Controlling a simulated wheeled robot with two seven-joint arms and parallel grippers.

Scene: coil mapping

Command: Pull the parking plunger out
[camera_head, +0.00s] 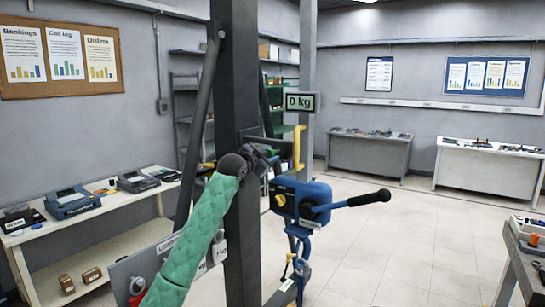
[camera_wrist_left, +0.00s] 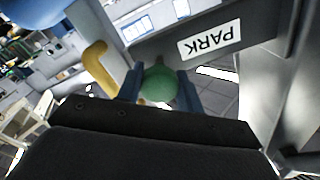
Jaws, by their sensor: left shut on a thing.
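The parking plunger's green round knob (camera_wrist_left: 159,84) sits between the two fingers of my left gripper (camera_wrist_left: 160,88) in the left wrist view. The gripper is shut on it. A dark plate with an upside-down PARK label (camera_wrist_left: 209,40) is just beyond the knob. How far the plunger stands out cannot be told. In the head view my left gripper (camera_head: 268,160) is at the dark post, above the blue lever hoist (camera_head: 303,200); the knob is hidden there. My right gripper is not in view.
The hoist's black-ended lever (camera_head: 370,198) sticks out to the right. Open floor lies right.

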